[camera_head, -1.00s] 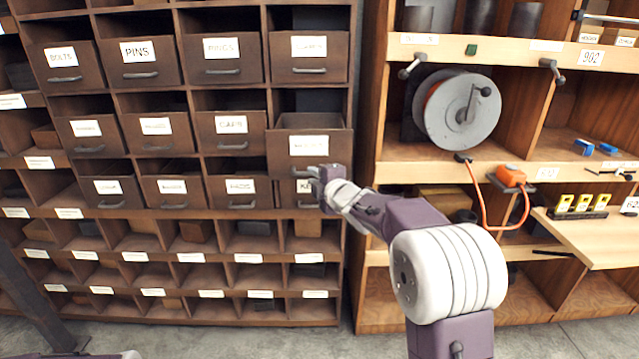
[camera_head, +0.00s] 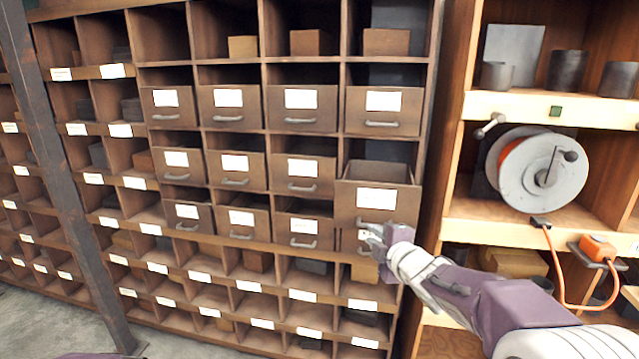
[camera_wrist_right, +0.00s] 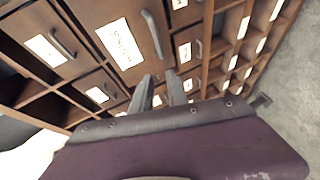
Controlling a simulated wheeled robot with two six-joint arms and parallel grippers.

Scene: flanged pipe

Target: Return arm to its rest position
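My right gripper (camera_head: 373,238) is in front of the drawer cabinet, just below the front of a pulled-out brown drawer (camera_head: 352,204). In the right wrist view its two fingers (camera_wrist_right: 160,90) are apart with nothing between them. The pulled-out drawer shows there too, with its white label and handle (camera_wrist_right: 153,34) beyond the fingertips. The fingers look clear of that handle. The drawer below is partly hidden by my right gripper. My left gripper is not in view.
The cabinet's other labelled drawers (camera_head: 305,110) are shut, with open cubbies above and below. A wooden shelf unit to the right holds a cable reel (camera_head: 545,172) and an orange plug (camera_head: 598,247). A dark metal post (camera_head: 62,180) stands at left. Grey floor shows at lower left.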

